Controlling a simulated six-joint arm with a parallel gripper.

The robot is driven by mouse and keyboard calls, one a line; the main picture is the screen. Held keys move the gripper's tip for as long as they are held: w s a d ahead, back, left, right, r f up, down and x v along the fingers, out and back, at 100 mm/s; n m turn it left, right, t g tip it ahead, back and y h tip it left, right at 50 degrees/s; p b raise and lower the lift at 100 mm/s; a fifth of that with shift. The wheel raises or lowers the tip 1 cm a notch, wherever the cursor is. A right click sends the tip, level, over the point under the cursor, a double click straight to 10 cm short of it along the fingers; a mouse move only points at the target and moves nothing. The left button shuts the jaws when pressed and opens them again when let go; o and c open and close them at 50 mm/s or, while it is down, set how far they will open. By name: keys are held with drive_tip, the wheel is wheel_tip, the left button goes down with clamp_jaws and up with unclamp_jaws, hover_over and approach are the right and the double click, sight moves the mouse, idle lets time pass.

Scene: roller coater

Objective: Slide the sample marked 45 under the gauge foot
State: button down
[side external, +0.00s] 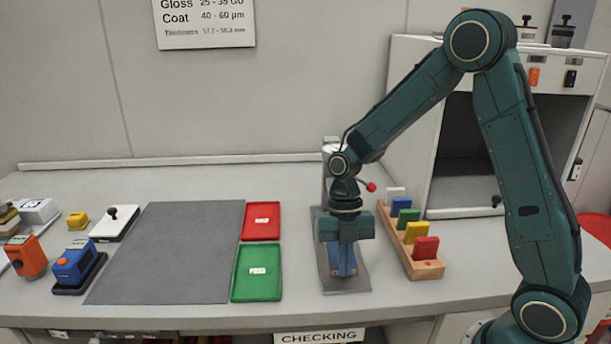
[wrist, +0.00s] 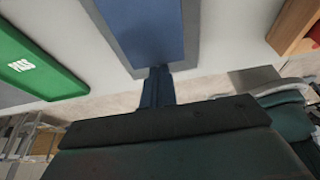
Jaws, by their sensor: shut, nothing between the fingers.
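A blue sample (wrist: 145,28) lies flat on the grey base plate (wrist: 198,50) of the gauge. It also shows beneath my gripper in the side external view (side external: 333,258); no number is legible on it. My gripper (side external: 345,272) is shut and empty, pointing down over the plate. In the wrist view its fingertips (wrist: 158,72) are at the near edge of the sample; whether they touch it I cannot tell. The gauge (side external: 330,160) stands behind my wrist, with a red-knobbed lever (side external: 370,187) at its right. The gauge foot is hidden.
A wooden rack (side external: 429,270) with several coloured samples stands close on the right. A green PASS tray (side external: 258,290) and a red tray (side external: 261,234) lie to the left, beside a grey mat (side external: 170,255). A white cabinet (side external: 415,80) stands behind the rack.

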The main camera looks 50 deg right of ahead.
drive_tip(key=shift+s+a, duration=1.35)
drive_tip(key=shift+s, duration=0.05)
drive_tip(key=v, duration=1)
drive_tip(key=shift+w+d, duration=0.1)
